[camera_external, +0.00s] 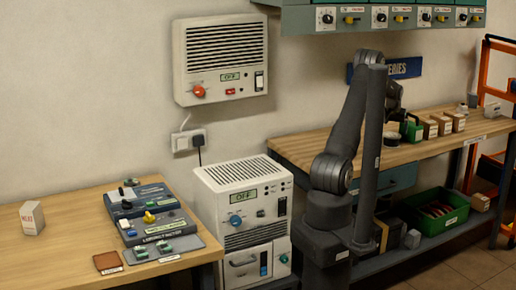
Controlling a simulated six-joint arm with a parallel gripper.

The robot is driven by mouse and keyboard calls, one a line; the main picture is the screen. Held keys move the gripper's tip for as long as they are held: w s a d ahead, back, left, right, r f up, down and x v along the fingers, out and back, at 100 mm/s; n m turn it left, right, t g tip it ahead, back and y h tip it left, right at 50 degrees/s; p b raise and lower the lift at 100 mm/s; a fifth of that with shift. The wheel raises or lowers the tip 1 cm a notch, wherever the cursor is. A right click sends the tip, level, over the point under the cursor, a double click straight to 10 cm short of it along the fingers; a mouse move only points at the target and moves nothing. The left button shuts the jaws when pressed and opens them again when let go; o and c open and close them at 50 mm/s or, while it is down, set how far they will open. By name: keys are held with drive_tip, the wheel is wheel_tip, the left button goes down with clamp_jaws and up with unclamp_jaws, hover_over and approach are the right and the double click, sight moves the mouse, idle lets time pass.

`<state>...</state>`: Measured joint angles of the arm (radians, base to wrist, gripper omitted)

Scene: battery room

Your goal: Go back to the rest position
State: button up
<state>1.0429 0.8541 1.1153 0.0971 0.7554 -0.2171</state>
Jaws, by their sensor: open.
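My arm (338,160) rises from its base, bends at the top and reaches back down toward the right-hand bench. My gripper (396,113) is small and dark here, partly hidden behind a dark upright post. It is open, and I see nothing held in it. It hangs above the back part of the bench, close to a green item (412,131). I cannot tell whether it touches that item.
Several small boxes (444,125) stand on the right bench (310,143). A green crate (437,221) sits on the shelf below. A white cabinet unit (243,190) stands left of my arm. The left table (70,245) holds testers (150,213) and a white box (32,217).

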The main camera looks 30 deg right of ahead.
drive_tip(key=s+r, duration=0.7)
drive_tip(key=s, duration=0.5)
drive_tip(key=w+a+f+n+t+y, duration=0.1)
drive_tip(key=w+a+f+n, duration=0.25)
drive_tip(key=w+a, duration=1.55)
drive_tip(key=w+a+f+n, duration=0.1)
drive_tip(key=w+a, duration=0.2)
drive_tip(key=a, duration=0.5)
drive_tip(key=w+a+f+n+y, duration=0.1)
drive_tip(key=w+a, duration=0.3)
drive_tip(key=a, duration=0.4)
drive_tip(key=w+a+f+n, duration=0.1)
drive_tip(key=w+a, duration=0.3)
drive_tip(key=a, duration=0.4)
drive_tip(key=shift+a+f+n+t, duration=0.1)
drive_tip(key=shift+n+t, duration=0.2)
drive_tip(key=shift+n, duration=0.15)
drive_tip(key=s+d+r+m, duration=0.1)
drive_tip(key=s+d, duration=0.2)
drive_tip(key=d, duration=0.7)
drive_tip(key=s+d+r+m, duration=0.1)
drive_tip(key=s+d, duration=0.3)
drive_tip(key=d, duration=0.7)
drive_tip(key=shift+s+r+m+h, duration=0.15)
drive_tip(key=shift+r+m+h, duration=0.2)
drive_tip(key=shift+m, duration=0.35)
drive_tip(key=shift+a, duration=0.1)
